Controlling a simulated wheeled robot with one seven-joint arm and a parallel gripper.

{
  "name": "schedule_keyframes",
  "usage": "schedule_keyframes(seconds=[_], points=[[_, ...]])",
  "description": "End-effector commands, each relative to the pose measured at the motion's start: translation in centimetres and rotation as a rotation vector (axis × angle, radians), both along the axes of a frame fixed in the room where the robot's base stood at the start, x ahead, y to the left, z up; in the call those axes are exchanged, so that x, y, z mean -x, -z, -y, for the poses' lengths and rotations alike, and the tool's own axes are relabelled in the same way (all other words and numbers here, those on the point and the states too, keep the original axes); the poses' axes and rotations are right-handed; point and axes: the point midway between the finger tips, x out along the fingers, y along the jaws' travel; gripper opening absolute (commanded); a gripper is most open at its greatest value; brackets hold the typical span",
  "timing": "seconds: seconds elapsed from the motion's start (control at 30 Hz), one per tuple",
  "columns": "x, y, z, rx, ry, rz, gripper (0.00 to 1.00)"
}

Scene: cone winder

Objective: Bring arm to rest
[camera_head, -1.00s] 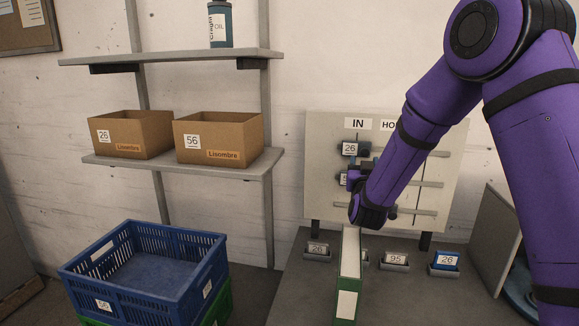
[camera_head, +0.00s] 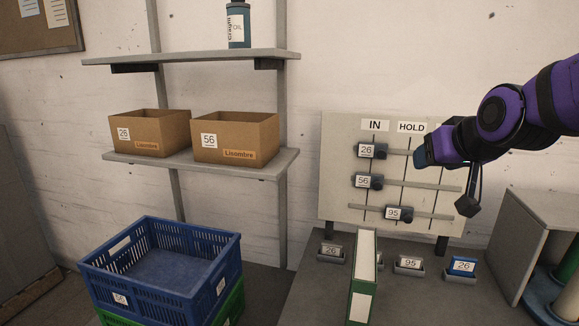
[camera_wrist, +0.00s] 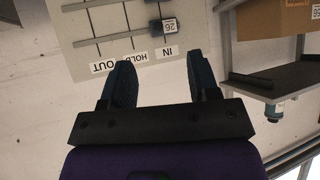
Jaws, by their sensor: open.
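My gripper (camera_head: 425,152) is at the right end of the board, in front of its upper right part. In the wrist view my gripper (camera_wrist: 160,62) has its two dark fingers wide apart with nothing between them. The board (camera_head: 335,190) carries three sliders on rails. Slider 26 (camera_head: 367,151) and slider 56 (camera_head: 364,181) are under IN; slider 95 (camera_head: 395,213) is under HOLD. My arm hides the third column's heading in the head view; the wrist view shows the OUT label (camera_wrist: 108,67) upside down.
A green-and-white binder-like box (camera_head: 363,290) stands on the bench (camera_head: 310,300) among tag holders 26, 95 and a blue 26 (camera_head: 461,266). A grey partition (camera_head: 525,240) stands at right. Blue crate (camera_head: 160,270) and shelf boxes (camera_head: 235,138) are at left.

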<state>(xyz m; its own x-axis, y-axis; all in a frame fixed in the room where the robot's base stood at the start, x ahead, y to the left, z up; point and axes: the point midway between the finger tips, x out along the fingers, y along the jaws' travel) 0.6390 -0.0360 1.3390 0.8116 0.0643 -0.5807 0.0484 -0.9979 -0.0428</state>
Motion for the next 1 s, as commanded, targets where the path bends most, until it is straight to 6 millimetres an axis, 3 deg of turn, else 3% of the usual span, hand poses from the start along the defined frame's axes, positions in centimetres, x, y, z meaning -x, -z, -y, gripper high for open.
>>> schedule_keyframes(seconds=[0.3,0.5,0.67,1.0], points=[[13.1,0.8,2.0,0.029,0.01,-0.298,0.55],[19.0,1.8,2.9,0.045,0.03,-0.438,0.55],[20.8,2.2,3.2,0.05,0.037,-0.484,0.55],[20.9,2.2,3.2,0.051,0.037,-0.489,0.55]])
